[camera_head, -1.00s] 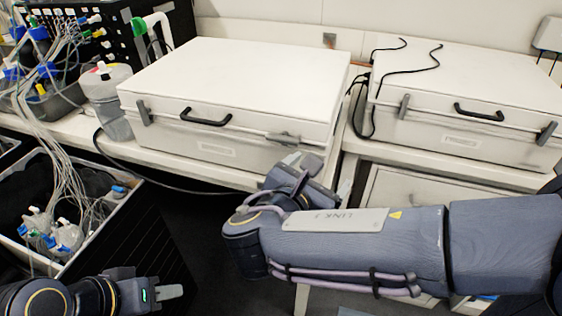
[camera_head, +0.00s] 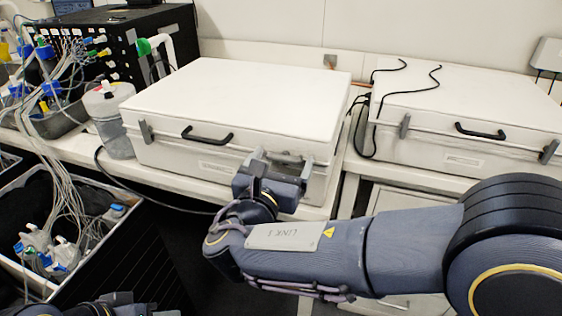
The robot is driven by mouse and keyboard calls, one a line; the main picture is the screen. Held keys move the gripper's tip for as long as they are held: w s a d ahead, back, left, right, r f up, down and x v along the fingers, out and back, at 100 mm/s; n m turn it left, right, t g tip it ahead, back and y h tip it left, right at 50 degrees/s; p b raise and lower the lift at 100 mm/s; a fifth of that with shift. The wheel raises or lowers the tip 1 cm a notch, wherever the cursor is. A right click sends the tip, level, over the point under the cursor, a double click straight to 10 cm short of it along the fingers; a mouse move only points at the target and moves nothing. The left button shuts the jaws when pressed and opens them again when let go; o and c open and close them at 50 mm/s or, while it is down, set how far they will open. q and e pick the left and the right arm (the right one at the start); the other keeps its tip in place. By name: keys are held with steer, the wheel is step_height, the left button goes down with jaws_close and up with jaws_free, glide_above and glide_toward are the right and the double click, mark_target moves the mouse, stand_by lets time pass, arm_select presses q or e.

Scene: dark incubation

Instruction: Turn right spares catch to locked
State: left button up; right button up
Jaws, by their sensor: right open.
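A white case (camera_head: 230,95) with a black handle stands on the left bench; its front label is too small to read. Its left catch (camera_head: 146,131) stands upright. Its right catch (camera_head: 286,157) appears to lie sideways across the lid seam, partly hidden by my gripper. My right gripper (camera_head: 281,163) is open at this catch, with a finger showing on either side of it. I cannot tell if they touch. My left gripper (camera_head: 125,304) shows only partly at the bottom left edge, and its jaws are not clear.
A clear bottle (camera_head: 110,120), a black rack (camera_head: 110,50) and a bin of tubed bottles (camera_head: 65,225) crowd the left side.

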steer(key=shift+c, duration=0.3)
steer(key=c, duration=0.9)
steer(key=shift+f+m+b, duration=0.15)
steer(key=shift+m+b, duration=0.45)
steer(key=shift+b, duration=0.15)
steer(key=m+b, duration=0.4)
steer(key=b, duration=0.1)
steer(key=m+b, duration=0.9)
steer(key=b, duration=0.1)
steer(key=shift+s+d+f+m, duration=0.15)
steer(key=shift+f+m, duration=0.1)
steer(key=shift+m, duration=0.15)
steer(key=shift+r+m+b, duration=0.15)
steer(key=shift+m+b, duration=1.2)
steer(key=shift+m, duration=0.15)
